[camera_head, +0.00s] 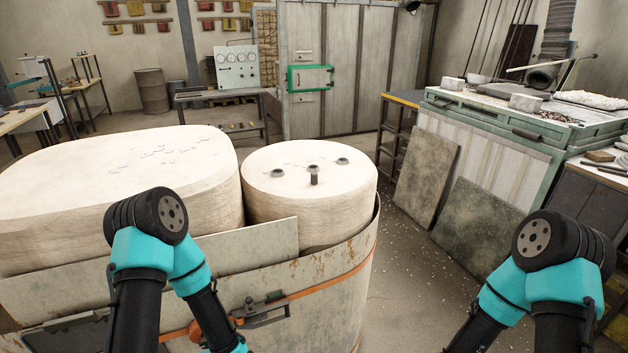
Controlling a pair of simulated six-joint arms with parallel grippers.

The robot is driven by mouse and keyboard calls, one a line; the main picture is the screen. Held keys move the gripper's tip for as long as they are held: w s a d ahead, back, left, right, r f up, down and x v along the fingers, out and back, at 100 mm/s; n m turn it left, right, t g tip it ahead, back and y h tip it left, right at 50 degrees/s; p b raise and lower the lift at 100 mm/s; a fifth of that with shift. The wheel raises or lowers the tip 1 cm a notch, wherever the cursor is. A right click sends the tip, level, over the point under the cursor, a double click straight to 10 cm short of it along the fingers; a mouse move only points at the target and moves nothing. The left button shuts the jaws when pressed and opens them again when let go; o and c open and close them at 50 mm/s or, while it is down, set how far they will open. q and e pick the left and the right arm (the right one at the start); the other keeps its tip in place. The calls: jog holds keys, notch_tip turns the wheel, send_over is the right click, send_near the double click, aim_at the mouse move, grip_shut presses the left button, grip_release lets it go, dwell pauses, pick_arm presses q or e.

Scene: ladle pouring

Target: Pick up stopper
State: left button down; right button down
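A small dark stopper-like peg (314,178) stands upright in the top of the round pale block (310,215), near its middle. Two dark round openings or caps, one at the left (277,173) and one at the right (342,161), lie almost flush with the same top; I cannot tell which they are. Both my arms show only their teal and black joints, at the lower left and lower right. Both grippers are below the frame, so their state is hidden.
A larger pale block (120,165) sits left of the round one, both inside a rusty metal casing (325,290). A green-framed bench (540,125) stands at the right with a panel (478,235) leaning nearby. Bare floor (405,275) lies between casing and bench.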

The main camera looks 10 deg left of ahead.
pick_arm(q)
jog(key=c, duration=1.8)
grip_release()
jog(key=o, duration=1)
jog(key=shift+c, duration=0.2)
